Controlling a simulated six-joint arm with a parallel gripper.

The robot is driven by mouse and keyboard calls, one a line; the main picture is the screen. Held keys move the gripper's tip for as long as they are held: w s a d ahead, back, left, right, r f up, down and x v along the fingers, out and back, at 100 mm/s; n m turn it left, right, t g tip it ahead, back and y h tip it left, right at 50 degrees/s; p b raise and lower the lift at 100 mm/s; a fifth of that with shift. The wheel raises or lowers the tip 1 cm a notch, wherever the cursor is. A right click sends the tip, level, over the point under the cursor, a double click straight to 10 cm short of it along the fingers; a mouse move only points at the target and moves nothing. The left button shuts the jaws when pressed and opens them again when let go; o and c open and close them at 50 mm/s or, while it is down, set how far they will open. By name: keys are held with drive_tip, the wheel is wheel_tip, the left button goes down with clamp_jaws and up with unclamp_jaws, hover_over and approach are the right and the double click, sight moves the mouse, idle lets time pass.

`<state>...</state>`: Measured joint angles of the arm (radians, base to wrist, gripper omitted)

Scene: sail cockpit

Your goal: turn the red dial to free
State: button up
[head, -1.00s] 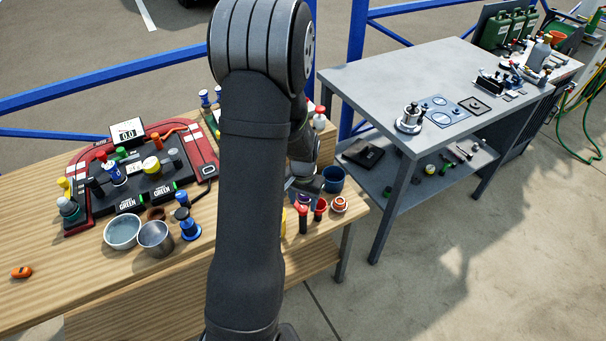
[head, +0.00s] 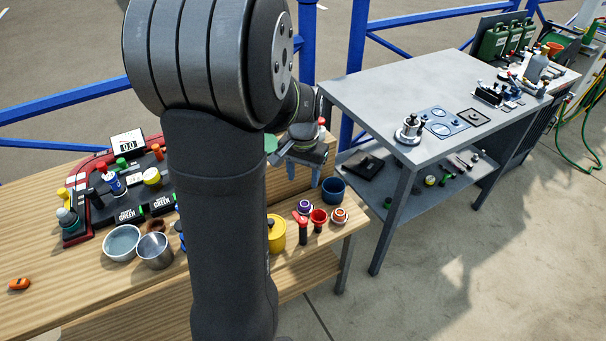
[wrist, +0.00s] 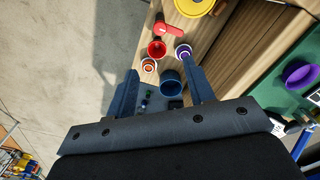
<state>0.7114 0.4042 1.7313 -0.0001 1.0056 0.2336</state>
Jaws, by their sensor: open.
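No dial marked "free" can be made out. Small red things stand on the wooden bench: a red cup (head: 318,216) and a red-topped piece with a handle (head: 302,228). In the wrist view the red cup (wrist: 157,48) and the red handled piece (wrist: 168,30) lie beyond the fingertips. My gripper (head: 309,174) is open and empty above the bench's right end, near the dark blue cup (head: 333,191). In the wrist view my gripper (wrist: 161,74) shows its two fingers apart, with the blue cup (wrist: 171,88) seen between them. My arm hides part of the bench.
A grey table (head: 400,82) stands to the right, with a metal winch (head: 408,131) and a panel with blue round plates (head: 440,121). Bowls (head: 122,242) and a yellow-lidded jar (head: 277,234) stand on the bench. Blue rails run behind.

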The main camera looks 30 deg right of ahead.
drive_tip(key=m, duration=0.1)
approach(303, 220)
wheel_tip(303, 220, down, 9)
drive_tip(key=shift+r, duration=0.2)
idle(0.6)
